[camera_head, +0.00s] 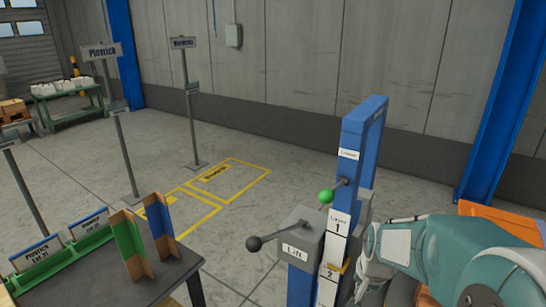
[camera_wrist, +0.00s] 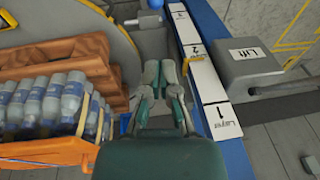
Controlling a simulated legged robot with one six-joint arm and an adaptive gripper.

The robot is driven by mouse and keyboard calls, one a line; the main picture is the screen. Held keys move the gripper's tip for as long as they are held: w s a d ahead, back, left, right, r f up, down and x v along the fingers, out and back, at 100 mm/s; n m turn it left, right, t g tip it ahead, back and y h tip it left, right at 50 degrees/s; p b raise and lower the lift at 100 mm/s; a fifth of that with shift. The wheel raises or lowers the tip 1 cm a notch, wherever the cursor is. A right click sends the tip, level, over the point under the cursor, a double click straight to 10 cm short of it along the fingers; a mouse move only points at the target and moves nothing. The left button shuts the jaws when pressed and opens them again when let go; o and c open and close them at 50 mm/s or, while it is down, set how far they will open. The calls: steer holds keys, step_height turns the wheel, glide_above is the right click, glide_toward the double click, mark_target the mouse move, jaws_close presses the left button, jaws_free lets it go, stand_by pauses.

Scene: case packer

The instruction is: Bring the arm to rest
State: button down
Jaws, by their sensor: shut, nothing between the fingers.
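My gripper (camera_wrist: 160,72) is shut and empty in the wrist view, its two fingers close together. It hangs beside the blue lift post, between the post and a crate of bottles. In the head view my teal and white arm reaches in from the right, and its end is close to the blue lift frame (camera_head: 354,128). I cannot tell whether they touch. The white layer scale (camera_head: 337,230) with layer numbers runs up the post; it also shows in the wrist view (camera_wrist: 214,92).
A grey lift box (camera_head: 300,242) has a black-knobbed lever; a green knob (camera_head: 326,196) stands above. A dark table (camera_head: 178,272) with dividers stands at left.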

steer(key=s+a+r+n+t, duration=0.1)
steer(key=s+a+r+n, duration=0.1)
steer(key=s+r, duration=0.5)
steer(key=s+a+r+n+t, duration=0.2)
steer(key=s+r, duration=0.4)
steer(key=s, duration=0.4)
steer(key=a+n, duration=0.1)
steer(key=n, duration=0.1)
steer(key=shift+s+a+r+n, duration=0.3)
steer(key=shift+s+r+n, duration=0.05)
steer(key=shift+s+n, duration=0.05)
steer(key=shift+d, duration=0.1)
